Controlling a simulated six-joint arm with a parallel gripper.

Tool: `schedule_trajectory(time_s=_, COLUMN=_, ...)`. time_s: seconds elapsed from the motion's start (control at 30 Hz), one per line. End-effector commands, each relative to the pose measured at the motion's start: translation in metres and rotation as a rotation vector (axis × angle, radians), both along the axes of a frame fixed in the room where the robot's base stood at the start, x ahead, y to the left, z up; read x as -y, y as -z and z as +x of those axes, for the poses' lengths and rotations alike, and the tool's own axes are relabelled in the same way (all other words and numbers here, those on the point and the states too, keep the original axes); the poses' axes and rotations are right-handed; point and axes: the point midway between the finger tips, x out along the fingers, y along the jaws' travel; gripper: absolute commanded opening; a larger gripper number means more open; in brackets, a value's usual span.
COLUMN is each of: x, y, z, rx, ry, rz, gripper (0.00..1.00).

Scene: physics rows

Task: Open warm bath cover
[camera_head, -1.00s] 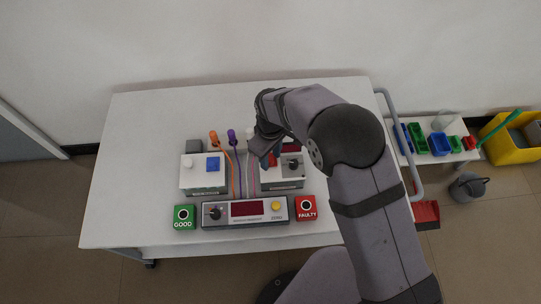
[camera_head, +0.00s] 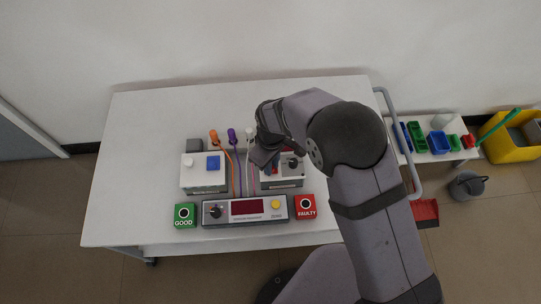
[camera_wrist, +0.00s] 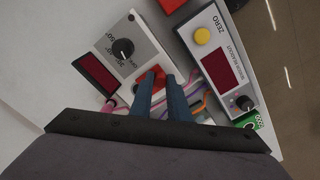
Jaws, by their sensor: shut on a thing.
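The warm bath is the white and grey box (camera_head: 290,182) on the right of the table, partly hidden by my arm. In the wrist view its panel (camera_wrist: 143,47) shows a black dial and a dark red display (camera_wrist: 98,72). The red cover (camera_wrist: 147,90) is beside that panel, mostly hidden by my fingers. My gripper (camera_wrist: 161,80) is shut on the red cover. In the head view my gripper (camera_head: 262,158) is at the left side of the box, and its fingertips are hard to make out. I cannot tell whether the cover is raised.
A second box (camera_head: 204,178) with a blue cover (camera_head: 213,163) stands to the left. Orange, purple and white-handled probes with cables stand between the boxes. A readout unit (camera_head: 245,210) lies in front, between the green GOOD box (camera_head: 185,215) and the red FAULTY box (camera_head: 305,207).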

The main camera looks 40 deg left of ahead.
Motion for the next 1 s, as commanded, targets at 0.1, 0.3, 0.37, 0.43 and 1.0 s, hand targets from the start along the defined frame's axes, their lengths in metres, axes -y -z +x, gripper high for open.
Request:
schedule_trajectory(time_s=0.1, x=0.01, y=-0.002, z=-0.011, rx=-0.002, ry=0.0, rz=-0.001, gripper=0.0)
schedule_trajectory(time_s=0.3, x=0.016, y=-0.001, z=-0.017, rx=-0.002, ry=0.001, rz=-0.001, gripper=0.0)
schedule_trajectory(time_s=0.37, x=0.016, y=0.0, z=-0.017, rx=-0.003, ry=0.001, rz=-0.002, gripper=0.0)
schedule_trajectory(time_s=0.43, x=0.017, y=0.0, z=-0.017, rx=-0.003, ry=0.001, rz=-0.003, gripper=0.0)
schedule_trajectory(time_s=1.0, x=0.016, y=-0.004, z=-0.016, rx=-0.001, ry=0.001, rz=0.001, gripper=0.35)
